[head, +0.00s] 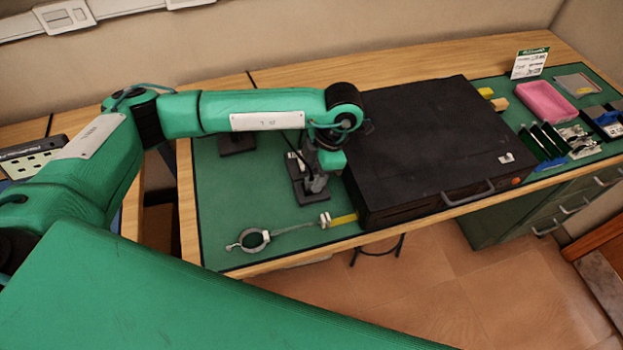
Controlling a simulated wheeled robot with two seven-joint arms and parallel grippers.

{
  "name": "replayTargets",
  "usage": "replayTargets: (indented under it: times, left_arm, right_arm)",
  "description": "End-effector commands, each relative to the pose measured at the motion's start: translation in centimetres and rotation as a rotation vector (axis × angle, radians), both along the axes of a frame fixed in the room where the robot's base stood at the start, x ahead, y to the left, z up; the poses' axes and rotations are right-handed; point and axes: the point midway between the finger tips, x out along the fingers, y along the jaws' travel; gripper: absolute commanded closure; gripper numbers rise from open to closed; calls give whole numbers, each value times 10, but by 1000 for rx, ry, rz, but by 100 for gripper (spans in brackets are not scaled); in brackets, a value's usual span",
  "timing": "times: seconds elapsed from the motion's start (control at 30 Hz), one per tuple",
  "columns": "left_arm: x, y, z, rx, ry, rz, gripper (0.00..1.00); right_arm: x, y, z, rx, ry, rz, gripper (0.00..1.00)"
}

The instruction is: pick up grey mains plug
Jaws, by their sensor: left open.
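My left arm reaches in from the left, and its gripper (312,186) points down over the green mat, just left of the black case. Its jaws are open, and I see nothing held in them. Small dark and pale parts show around the fingers, too small and covered to name. I cannot clearly make out a grey mains plug; the gripper and wrist hide part of the mat there. A grey ring with a thin stem (253,239) lies near the mat's front edge, with a pale end piece at its right. My right gripper is not in view.
A large black case (430,150) with a front handle stands right of the gripper. A small dark block (237,144) lies behind it to the left. A pink tray (546,102) and tools are far right. The mat's front left (222,215) is clear.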

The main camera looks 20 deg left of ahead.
Motion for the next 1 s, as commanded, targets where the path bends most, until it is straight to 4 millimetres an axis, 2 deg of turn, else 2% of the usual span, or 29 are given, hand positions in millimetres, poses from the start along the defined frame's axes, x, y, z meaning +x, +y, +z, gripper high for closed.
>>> replayTargets:
  times: [0.13, 0.37, 0.57, 0.6, 1.0]
  left_arm:
    - [-3, 3, -14, 1, 1, 0, 55]
    - [-3, 3, -16, -1, -1, 0, 55]
    - [-3, 3, -16, -1, -1, 0, 90]
    - [-3, 3, -16, -1, -1, 0, 93]
    - [-2, 3, -11, -1, -2, -1, 93]
  right_arm:
    - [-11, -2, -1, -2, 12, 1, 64]
    - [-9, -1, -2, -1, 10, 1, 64]
    - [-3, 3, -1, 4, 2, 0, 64]
    - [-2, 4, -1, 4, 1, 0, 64]
    - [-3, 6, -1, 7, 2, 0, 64]
